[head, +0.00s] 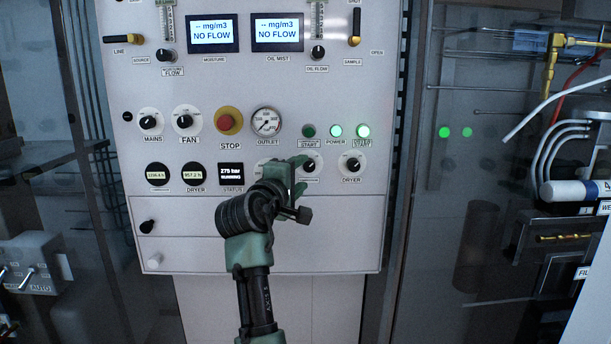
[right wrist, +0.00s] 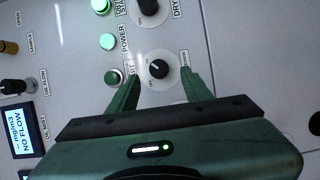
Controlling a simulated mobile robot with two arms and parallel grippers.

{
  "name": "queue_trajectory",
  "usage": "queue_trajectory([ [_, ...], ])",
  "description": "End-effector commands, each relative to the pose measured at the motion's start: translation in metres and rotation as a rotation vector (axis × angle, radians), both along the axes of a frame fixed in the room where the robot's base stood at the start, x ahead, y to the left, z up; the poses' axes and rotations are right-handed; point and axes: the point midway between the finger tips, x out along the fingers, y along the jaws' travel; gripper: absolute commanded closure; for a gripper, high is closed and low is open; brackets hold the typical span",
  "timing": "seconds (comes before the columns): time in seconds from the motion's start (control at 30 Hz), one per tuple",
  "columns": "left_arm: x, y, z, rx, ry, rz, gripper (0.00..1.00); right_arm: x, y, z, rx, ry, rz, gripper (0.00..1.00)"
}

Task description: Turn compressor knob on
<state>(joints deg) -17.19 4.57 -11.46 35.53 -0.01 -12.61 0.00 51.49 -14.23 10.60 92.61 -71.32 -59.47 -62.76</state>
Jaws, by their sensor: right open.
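The compressor knob (head: 309,165) is a black knob on a round white dial in the lower row of the white panel (head: 200,75). It also shows in the right wrist view (right wrist: 157,69), with a white pointer mark on it. My right gripper (head: 301,174) is at the panel in front of this knob and covers part of the dial. In the right wrist view the green fingers are open, one on each side of the knob, with gaps visible between them and it. My left gripper is not in view.
The dryer knob (head: 352,164) is close on the right. Start button (head: 309,131) and green lamps (head: 336,131) sit just above. The red stop button (head: 229,121) and outlet gauge (head: 266,122) are up to the left. Pipes and hoses (head: 560,130) stand at the right.

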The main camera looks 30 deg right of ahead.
Motion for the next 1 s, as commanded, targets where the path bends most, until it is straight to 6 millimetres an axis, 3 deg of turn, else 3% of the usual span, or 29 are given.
queue_trajectory([
  [0.27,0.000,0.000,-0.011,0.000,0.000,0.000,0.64,-0.019,0.026,-0.001,0.001,-0.001,0.000,0.51],
  [0.8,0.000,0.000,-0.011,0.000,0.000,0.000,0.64,-0.020,0.027,-0.001,0.002,0.001,-0.001,0.51],
  [0.87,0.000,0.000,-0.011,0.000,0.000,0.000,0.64,-0.020,0.026,-0.007,0.012,0.001,0.002,0.51],
  [0.93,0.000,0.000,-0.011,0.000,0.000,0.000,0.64,-0.022,0.024,-0.026,0.042,0.001,0.008,0.51],
  [1.0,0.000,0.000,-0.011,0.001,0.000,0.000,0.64,-0.025,0.022,-0.059,0.102,-0.004,0.025,0.51],
])
